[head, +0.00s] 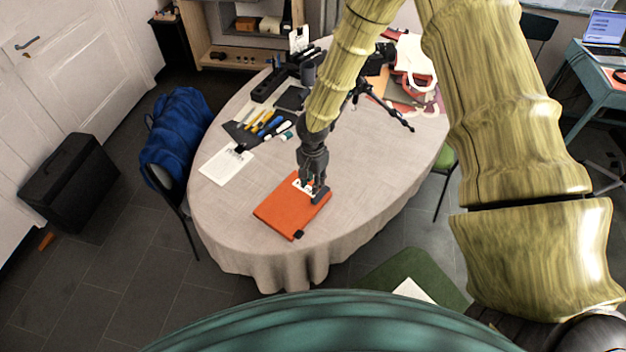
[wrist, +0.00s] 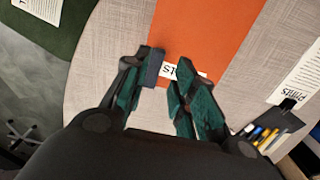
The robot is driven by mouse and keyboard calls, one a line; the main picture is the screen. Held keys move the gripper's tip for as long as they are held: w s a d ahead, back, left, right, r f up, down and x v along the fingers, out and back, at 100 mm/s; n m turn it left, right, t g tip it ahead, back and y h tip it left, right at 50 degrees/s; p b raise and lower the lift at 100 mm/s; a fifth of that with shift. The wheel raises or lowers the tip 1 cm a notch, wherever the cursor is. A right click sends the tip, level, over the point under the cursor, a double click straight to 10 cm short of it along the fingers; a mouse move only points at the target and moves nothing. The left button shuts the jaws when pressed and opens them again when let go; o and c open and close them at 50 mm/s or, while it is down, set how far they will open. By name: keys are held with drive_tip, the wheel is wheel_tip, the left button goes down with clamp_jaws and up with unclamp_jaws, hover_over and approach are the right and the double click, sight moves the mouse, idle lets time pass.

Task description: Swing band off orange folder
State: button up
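The orange folder (head: 283,212) lies flat on the round table, and it also shows in the wrist view (wrist: 205,30). It has a white printed label, partly hidden by my gripper. A dark grey bar-like piece (head: 320,194) is at the folder's right edge. It shows blue-grey in the wrist view (wrist: 154,67), close beside my left finger; it may be the band, but I cannot tell whether it touches the finger. My gripper (head: 312,187) points down over the label end of the folder. Its fingers (wrist: 166,73) are apart, with the label visible between them.
A black clip-like piece (head: 299,234) is at the folder's near corner. A white printed sheet (head: 226,164) and a dark pouch with pens (head: 262,124) lie to the left. The tablecloth (head: 370,180) right of the folder is clear.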

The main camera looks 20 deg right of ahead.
sight(313, 200)
drive_tip(key=shift+f+b, duration=2.6)
drive_tip(key=shift+f, duration=1.7)
drive_tip(key=c, duration=0.4)
drive_tip(key=shift+o, duration=0.2)
